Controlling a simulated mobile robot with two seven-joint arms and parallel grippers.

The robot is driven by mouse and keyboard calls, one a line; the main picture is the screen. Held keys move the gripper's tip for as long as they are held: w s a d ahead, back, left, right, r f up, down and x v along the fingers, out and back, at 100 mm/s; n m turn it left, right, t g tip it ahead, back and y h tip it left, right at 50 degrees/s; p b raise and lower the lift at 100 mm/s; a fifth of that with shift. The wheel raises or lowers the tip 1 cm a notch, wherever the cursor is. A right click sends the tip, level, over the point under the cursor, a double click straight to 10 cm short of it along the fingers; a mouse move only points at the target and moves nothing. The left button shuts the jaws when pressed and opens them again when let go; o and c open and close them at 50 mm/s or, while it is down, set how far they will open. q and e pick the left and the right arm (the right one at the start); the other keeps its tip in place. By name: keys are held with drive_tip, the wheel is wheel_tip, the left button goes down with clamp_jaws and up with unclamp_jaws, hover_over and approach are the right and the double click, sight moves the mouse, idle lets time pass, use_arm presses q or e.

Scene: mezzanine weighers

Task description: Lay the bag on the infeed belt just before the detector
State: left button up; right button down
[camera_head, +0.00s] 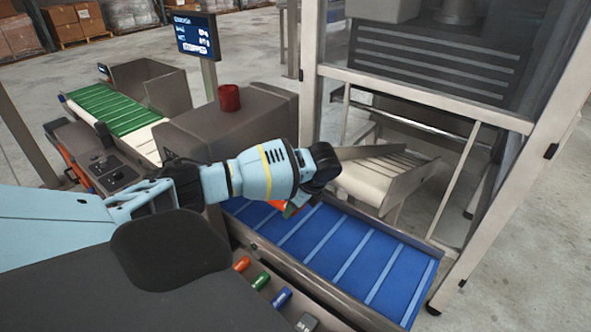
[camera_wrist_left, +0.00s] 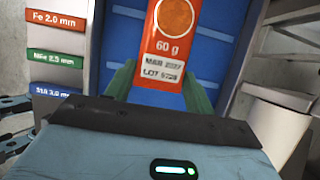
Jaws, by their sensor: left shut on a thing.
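The bag is an orange-red packet with a round window and a "60 g" label. It fills the upper middle of the left wrist view (camera_wrist_left: 172,45), and a small part shows in the head view (camera_head: 289,209). My left gripper (camera_head: 293,208) is shut on it over the blue belt (camera_head: 345,250); its green fingers flank the bag in the left wrist view (camera_wrist_left: 160,88). I cannot tell whether the bag touches the belt. The grey detector housing (camera_head: 215,128) stands left of the gripper, behind my forearm. My right gripper is not in view.
A red beacon (camera_head: 229,97) tops the housing; a screen (camera_head: 195,36) stands behind. A green belt (camera_head: 112,108) lies beyond. Red, green and blue test pieces (camera_head: 261,281) line the near ledge. A metal chute (camera_head: 385,172) and framed weigher stand right. The blue belt's right part is clear.

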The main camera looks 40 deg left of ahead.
sight(293, 225)
use_arm(q)
drive_tip(key=shift+f+b, duration=0.3)
drive_tip(key=shift+f, duration=2.5)
drive_tip(key=shift+f, duration=0.2)
drive_tip(key=o, duration=1)
drive_tip(key=shift+r, duration=0.15)
drive_tip(key=p+v, duration=0.1)
drive_tip(key=v, duration=1.1)
